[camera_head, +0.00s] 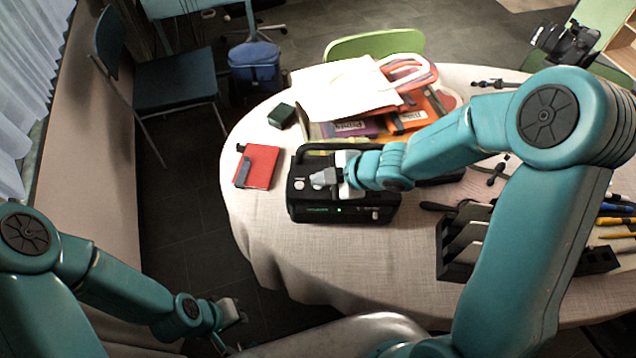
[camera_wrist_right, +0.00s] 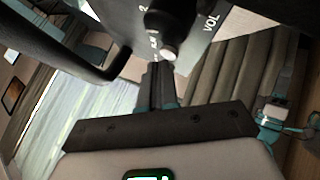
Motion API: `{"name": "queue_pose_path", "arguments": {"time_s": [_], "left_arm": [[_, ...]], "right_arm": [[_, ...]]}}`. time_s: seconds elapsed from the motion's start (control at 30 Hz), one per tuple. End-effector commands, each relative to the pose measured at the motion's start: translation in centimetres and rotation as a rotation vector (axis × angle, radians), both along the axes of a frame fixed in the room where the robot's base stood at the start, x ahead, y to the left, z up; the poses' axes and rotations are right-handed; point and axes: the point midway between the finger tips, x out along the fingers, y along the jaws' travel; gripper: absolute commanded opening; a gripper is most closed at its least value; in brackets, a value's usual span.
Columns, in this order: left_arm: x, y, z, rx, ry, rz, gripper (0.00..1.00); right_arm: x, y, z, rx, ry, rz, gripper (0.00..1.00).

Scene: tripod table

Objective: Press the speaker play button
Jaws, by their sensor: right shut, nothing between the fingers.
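The speaker is a black box (camera_head: 345,213) with a carry handle on the near left part of the table, and a small green light shows on its front. My right gripper (camera_head: 317,181) is shut and empty above the speaker's top. A small pale round control (camera_head: 299,184) shows on the top, just left of the fingertips. In the right wrist view, the shut fingers (camera_wrist_right: 156,75) point at the dark panel, close to a knob (camera_wrist_right: 170,50) near the letters VOL. I cannot tell whether they touch it. My left gripper (camera_head: 232,326) is open and empty, low beside the table.
A red book (camera_head: 258,167) and a dark green box (camera_head: 281,115) lie left of and behind the speaker. Bags and papers (camera_head: 345,92) lie behind it. A dark rack (camera_head: 458,262) stands to the right. The speaker's handle (camera_wrist_right: 70,50) is close to my right fingers.

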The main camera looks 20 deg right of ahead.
Motion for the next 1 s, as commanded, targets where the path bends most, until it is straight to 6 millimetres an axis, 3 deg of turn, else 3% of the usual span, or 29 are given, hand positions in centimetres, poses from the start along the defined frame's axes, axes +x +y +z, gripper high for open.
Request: {"name": "queue_pose_path", "arguments": {"time_s": [0.67,1.0], "left_arm": [[0.0,0.0,-0.4,0.0,0.0,0.0,0.0],[0.0,0.0,1.1,0.0,0.0,0.0,0.0]], "right_arm": [[0.0,0.0,-0.5,0.0,0.001,0.001,0.0],[0.0,0.0,1.0,0.0,0.001,0.001,0.0]]}}
